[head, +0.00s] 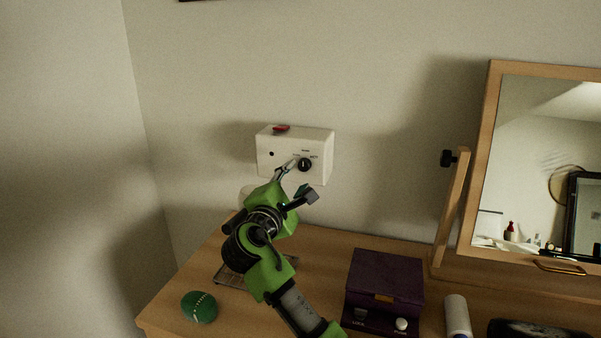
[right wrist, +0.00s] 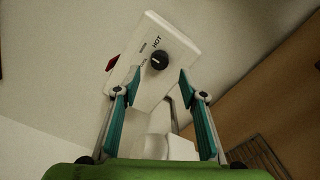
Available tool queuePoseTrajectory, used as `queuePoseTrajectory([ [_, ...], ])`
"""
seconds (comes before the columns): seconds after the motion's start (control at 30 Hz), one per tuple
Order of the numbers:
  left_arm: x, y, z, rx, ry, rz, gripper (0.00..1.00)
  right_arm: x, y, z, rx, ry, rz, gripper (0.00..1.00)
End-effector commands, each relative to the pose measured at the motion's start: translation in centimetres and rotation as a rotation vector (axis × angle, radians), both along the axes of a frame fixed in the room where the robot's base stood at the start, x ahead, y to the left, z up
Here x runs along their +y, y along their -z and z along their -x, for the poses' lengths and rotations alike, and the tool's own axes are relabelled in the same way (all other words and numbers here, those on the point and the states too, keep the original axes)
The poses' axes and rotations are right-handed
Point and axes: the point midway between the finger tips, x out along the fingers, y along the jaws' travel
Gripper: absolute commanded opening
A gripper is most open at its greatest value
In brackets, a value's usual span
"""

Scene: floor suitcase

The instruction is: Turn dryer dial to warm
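The dryer (head: 264,158) is a white box on the wall above the dresser, with a black round dial (head: 304,165) low on the right of its front. In the right wrist view the dial (right wrist: 159,60) lies between and beyond my fingertips, with a "HOT" label beside it. My right gripper (head: 299,180) is open and empty just in front of the dial. Its two teal-padded fingers (right wrist: 159,76) stand apart on either side, and no contact shows. My left gripper is out of view.
A red switch (head: 281,129) sits on top of the dryer. On the wooden dresser (head: 318,244) are a green ball-like object (head: 199,307), a wire rack (head: 231,279), a purple box (head: 386,275) and a white cylinder (head: 457,316). A framed mirror (head: 480,160) stands at the right.

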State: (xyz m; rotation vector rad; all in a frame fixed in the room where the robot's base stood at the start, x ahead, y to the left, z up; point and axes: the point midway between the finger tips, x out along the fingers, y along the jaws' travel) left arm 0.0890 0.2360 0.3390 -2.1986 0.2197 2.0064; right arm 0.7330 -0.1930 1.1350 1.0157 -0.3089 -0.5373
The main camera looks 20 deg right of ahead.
Motion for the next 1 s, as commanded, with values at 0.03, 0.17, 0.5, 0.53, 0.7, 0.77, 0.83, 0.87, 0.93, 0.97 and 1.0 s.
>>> queuePoseTrajectory([
  [0.03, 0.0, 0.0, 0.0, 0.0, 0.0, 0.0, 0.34, 0.7, 0.1, 0.9, 0.001, -0.001, -0.002, 0.39],
  [0.17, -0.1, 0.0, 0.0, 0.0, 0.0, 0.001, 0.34, 2.0, 0.1, 3.0, 0.001, 0.0, -0.002, 0.39],
  [0.5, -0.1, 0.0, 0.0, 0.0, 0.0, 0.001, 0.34, 3.4, 0.0, 5.1, 0.001, 0.002, -0.001, 0.39],
  [0.53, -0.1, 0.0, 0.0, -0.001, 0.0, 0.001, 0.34, 3.4, 0.0, 5.1, 0.002, 0.002, 0.0, 0.39],
  [0.7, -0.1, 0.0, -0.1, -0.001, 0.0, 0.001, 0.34, 3.4, 0.0, 5.0, 0.001, 0.001, 0.001, 0.39],
  [0.77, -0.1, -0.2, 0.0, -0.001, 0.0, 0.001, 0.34, 3.4, -0.1, 5.0, 0.0, 0.001, 0.0, 0.39],
  [0.83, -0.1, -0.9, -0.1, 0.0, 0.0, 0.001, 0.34, 3.4, -0.9, 5.0, 0.0, 0.001, 0.0, 0.39],
  [0.87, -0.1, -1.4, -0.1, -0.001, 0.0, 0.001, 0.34, 3.4, -1.4, 5.0, 0.0, 0.001, 0.0, 0.39],
  [0.93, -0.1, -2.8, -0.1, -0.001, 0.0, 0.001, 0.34, 3.4, -2.8, 5.0, 0.0, 0.001, 0.0, 0.39],
  [0.97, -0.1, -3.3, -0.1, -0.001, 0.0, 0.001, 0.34, 3.3, -3.3, 5.0, 0.0, 0.001, 0.0, 0.39],
  [1.0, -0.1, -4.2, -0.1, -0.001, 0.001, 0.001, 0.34, 3.4, -4.2, 5.0, 0.0, 0.001, 0.0, 0.39],
])
